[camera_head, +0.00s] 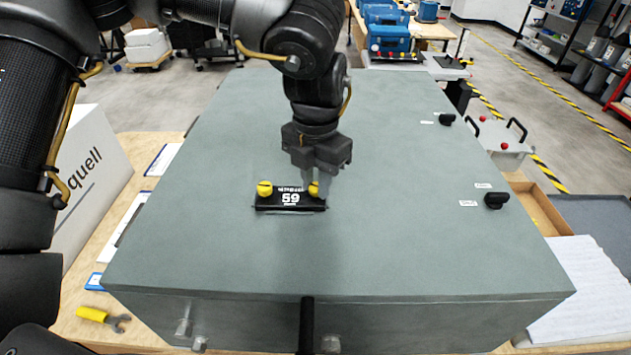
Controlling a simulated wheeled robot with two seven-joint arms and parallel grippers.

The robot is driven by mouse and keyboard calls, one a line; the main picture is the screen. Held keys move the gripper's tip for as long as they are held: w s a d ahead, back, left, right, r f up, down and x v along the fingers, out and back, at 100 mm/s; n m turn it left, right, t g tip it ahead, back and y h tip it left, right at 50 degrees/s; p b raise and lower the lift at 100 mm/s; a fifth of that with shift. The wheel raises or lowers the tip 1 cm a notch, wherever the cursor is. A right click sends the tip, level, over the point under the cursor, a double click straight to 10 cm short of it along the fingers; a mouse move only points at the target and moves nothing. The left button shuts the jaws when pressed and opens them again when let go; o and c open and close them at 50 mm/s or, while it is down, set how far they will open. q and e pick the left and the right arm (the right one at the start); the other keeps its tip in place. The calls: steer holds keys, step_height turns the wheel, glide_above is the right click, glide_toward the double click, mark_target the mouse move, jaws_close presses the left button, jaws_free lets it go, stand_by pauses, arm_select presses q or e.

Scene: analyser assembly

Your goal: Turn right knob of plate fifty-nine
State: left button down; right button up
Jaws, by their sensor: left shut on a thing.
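Plate fifty-nine (290,198) is a small black plate with white markings, lying on the top of the large grey-green box. Its number appears upside down from here. A yellow knob (265,188) stands at its left end in the picture. A second yellow knob (314,189) is at its right end. My left gripper (314,184) reaches down from above and is shut on this right-end knob, its grey fingers partly hiding it. The knob's exact angle is hard to see. My right gripper is out of view.
The grey-green box (400,240) fills the table; its top is mostly clear. Black knobs (496,200) (447,119) sit along its right side. A white carton (90,180) stands at left, a yellow-handled wrench (103,318) lies front left, and a tray (540,208) is at right.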

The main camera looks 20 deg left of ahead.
mark_target(316, 186)
arm_select(q)
steer(key=shift+n+b, duration=0.5)
steer(key=shift+n, duration=1.1)
steer(key=c, duration=1.2)
jaws_free()
step_height(316, 186, up, 11)
steer(key=shift+b, duration=0.4)
